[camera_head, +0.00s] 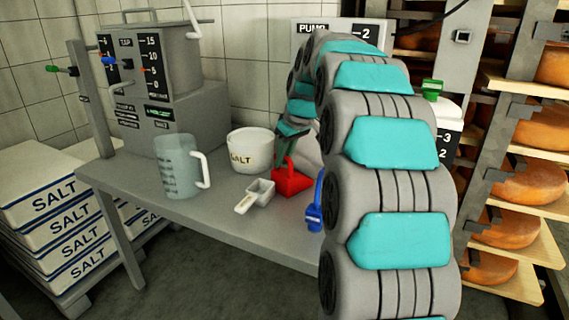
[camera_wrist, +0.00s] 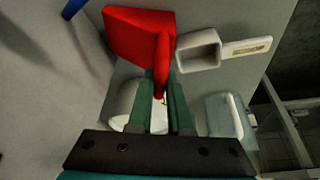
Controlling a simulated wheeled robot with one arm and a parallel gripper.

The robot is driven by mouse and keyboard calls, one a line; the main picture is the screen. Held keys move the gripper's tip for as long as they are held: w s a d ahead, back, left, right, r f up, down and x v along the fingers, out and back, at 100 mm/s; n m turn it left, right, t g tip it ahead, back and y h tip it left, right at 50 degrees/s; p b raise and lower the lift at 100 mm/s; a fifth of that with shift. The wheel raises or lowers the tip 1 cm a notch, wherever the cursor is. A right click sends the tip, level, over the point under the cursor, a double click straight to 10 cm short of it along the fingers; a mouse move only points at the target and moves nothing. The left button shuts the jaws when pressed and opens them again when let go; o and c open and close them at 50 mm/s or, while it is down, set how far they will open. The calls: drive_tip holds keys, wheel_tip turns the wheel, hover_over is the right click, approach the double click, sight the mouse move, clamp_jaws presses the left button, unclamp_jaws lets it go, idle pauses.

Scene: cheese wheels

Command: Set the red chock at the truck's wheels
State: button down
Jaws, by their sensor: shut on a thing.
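The red chock (camera_head: 291,180) is at the right part of the grey table, just right of a small grey scoop. My gripper (camera_head: 284,152) reaches down to it from above, with the arm curving in from the right. In the wrist view the green fingers of my gripper (camera_wrist: 160,90) are shut on the upright part of the red chock (camera_wrist: 136,36). I cannot tell whether the chock touches the tabletop or is just above it. No truck or truck wheels can be made out; my arm hides the table's right side.
The scoop (camera_head: 257,194), a white SALT tub (camera_head: 251,150) and a clear jug (camera_head: 176,168) stand close by on the table (camera_head: 215,225). A blue object (camera_head: 315,208) is by the front edge. A grey machine (camera_head: 160,100) stands at back left. Cheese racks (camera_head: 520,205) are at right.

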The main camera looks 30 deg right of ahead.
drive_tip(key=shift+r, duration=0.25)
drive_tip(key=shift+s+r, duration=0.15)
drive_tip(key=shift+s+d+r+b, duration=0.1)
drive_tip(key=shift+s+d+b, duration=0.2)
drive_tip(key=shift+s, duration=0.65)
drive_tip(key=shift+s+d+b, duration=0.15)
drive_tip(key=shift+s+d, duration=0.1)
drive_tip(key=shift+s, duration=0.65)
wheel_tip(320, 180, up, 14)
hover_over(292, 164)
drive_tip(key=shift+s+d+f, duration=0.15)
drive_tip(key=shift+s+f, duration=0.05)
drive_tip(key=shift+s, duration=0.1)
